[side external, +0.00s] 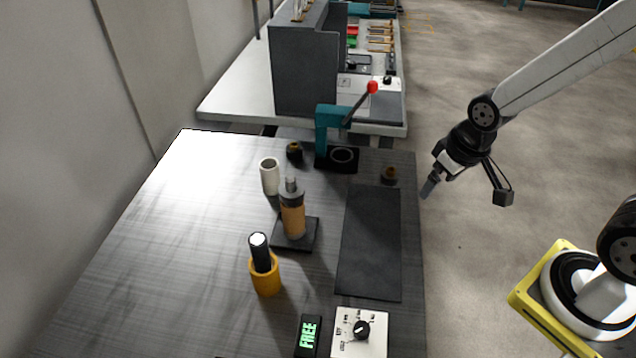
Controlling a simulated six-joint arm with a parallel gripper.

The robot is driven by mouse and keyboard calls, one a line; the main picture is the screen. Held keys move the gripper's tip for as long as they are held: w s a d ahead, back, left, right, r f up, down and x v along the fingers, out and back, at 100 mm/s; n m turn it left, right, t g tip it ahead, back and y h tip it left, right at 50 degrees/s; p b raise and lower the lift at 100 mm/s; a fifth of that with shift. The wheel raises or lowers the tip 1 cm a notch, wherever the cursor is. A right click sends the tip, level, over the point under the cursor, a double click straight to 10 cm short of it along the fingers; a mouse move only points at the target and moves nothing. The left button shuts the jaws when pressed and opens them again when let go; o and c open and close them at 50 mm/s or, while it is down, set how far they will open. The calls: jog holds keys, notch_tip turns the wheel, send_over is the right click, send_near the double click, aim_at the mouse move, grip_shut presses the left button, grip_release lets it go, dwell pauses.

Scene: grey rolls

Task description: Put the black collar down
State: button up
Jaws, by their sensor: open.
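Two short dark collar-like rings with brownish tops are in view, and I cannot tell for sure which is the black collar. One dark ring (389,175) stands near the table's right edge, just past the far end of a dark mat. The other dark ring (294,152) stands at the back, left of the teal press. My gripper (428,189) is right of the near-edge ring, apart from it, pointing down and left by the table's right edge. It is open, and I see nothing held in it.
A teal lever press (328,132) with a red knob stands at the back. The dark mat (369,245) is bare. A dial box (360,345) is in front.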

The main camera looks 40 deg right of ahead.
jog(key=s+a+f+m+g+y, duration=0.2)
jog(key=a+f+m, duration=0.1)
jog(key=a, duration=0.7)
jog(key=s+a+f+m+g+y, duration=0.1)
jog(key=s+a+f+m+y, duration=0.1)
jog(key=a, duration=0.7)
jog(key=s+a+f+m+g+y, duration=0.2)
jog(key=s+a+f+m+y, duration=0.1)
jog(key=a, duration=0.7)
jog(key=shift+s+a+f+m+g, duration=0.15)
jog(key=shift+s+f+m, duration=0.1)
jog(key=shift+f+m, duration=0.45)
jog(key=shift+s+a+f+m+g, duration=0.15)
jog(key=shift+s+f+m, duration=0.05)
jog(key=shift+f+m, duration=0.45)
jog(key=s+a+f+m, duration=0.1)
jog(key=a, duration=0.1)
jog(key=s+a+f+m+y, duration=0.1)
jog(key=a, duration=0.1)
jog(key=s+a+f+m, duration=0.1)
jog(key=a+f, duration=0.1)
jog(key=shift+m, duration=0.25)
jog(key=shift+s+a+f+m+y, duration=0.2)
jog(key=shift+a+f+m+y, duration=0.1)
jog(key=shift+a, duration=0.1)
jog(key=shift+x, duration=1.3)
jog(key=shift+a+f, duration=0.1)
